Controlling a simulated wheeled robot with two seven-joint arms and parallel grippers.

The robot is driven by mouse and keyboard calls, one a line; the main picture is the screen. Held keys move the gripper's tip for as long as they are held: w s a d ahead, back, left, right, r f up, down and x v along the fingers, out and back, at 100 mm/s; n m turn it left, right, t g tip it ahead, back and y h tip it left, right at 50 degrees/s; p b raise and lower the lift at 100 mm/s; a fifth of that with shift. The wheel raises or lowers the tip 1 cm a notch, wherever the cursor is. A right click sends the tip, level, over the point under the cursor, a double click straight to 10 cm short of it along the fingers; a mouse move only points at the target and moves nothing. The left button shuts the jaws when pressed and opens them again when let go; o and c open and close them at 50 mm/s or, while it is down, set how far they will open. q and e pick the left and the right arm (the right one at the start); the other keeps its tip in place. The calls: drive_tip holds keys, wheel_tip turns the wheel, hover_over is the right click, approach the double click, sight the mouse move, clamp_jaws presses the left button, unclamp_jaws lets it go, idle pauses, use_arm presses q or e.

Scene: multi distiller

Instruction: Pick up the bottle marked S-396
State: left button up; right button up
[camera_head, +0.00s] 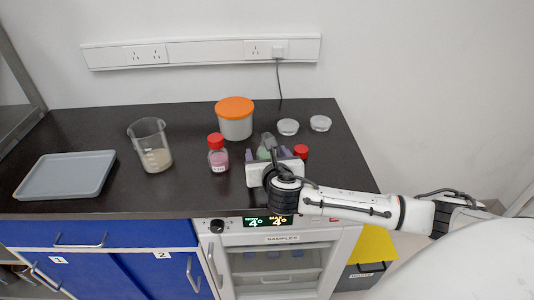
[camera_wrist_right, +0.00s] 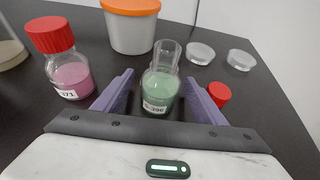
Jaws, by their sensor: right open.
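The bottle with green contents (camera_wrist_right: 160,86) stands upright on the dark bench in the right wrist view. Its label ends in 396, and its clear glass neck has no cap on. In the head view the bottle (camera_head: 268,141) is mostly hidden behind my right gripper. My right gripper (camera_wrist_right: 158,78) is open, with one purple finger on each side of the bottle and a gap visible on both sides. In the head view the gripper (camera_head: 265,155) is low over the bench's front part. My left gripper is not in view.
A pink bottle with a red cap (camera_wrist_right: 62,60) stands left of the gripper. A red cap (camera_wrist_right: 219,94) is close to the right finger. A white tub with an orange lid (camera_head: 235,118) and two clear dishes (camera_head: 288,127) are behind. A beaker (camera_head: 151,146) and grey tray (camera_head: 66,174) are left.

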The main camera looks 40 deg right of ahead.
drive_tip(key=c, duration=1.3)
drive_tip(key=shift+r, duration=0.15)
